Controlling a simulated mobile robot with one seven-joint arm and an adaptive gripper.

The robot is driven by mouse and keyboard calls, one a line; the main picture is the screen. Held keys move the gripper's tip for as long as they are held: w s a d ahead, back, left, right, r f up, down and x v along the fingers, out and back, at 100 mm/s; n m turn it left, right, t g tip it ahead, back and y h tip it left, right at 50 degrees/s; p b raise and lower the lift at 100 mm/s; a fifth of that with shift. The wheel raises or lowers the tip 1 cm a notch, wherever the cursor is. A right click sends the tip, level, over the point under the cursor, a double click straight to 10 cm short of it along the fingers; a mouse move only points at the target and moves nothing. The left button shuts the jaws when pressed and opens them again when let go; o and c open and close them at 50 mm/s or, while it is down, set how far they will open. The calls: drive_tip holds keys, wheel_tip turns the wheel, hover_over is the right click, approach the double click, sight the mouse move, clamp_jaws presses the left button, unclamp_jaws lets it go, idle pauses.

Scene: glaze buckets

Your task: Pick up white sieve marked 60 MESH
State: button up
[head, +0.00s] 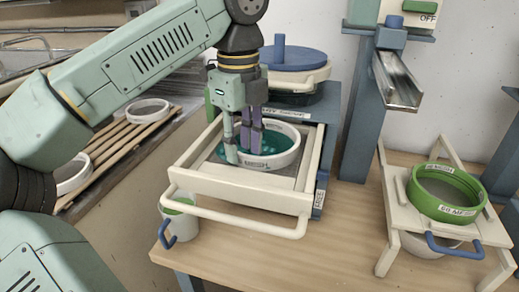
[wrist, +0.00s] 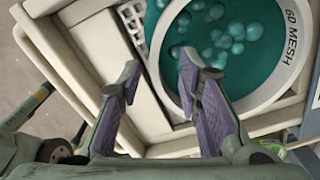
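The white sieve (head: 287,158) marked 60 MESH sits in a cream frame on the bench, with teal liquid and bubbles inside its ring. In the wrist view, the white rim (wrist: 283,72) with its label fills the upper right. My gripper (head: 241,150) is down at the left side of the ring. In the wrist view, my gripper (wrist: 159,68) is open. Its left fingertip appears outside the rim and its right fingertip over the inside, with the rim wall between them. I cannot tell whether either finger touches the rim.
A green sieve (head: 434,209), also labelled 60 MESH, rests on a cream stand (head: 395,228) at the right. White rings (head: 148,110) lie on a wooden rack at the left.

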drive_tip(key=shift+f, duration=0.65)
drive_tip(key=shift+d+r, duration=0.15)
drive_tip(key=shift+r, duration=0.05)
clamp_jaws()
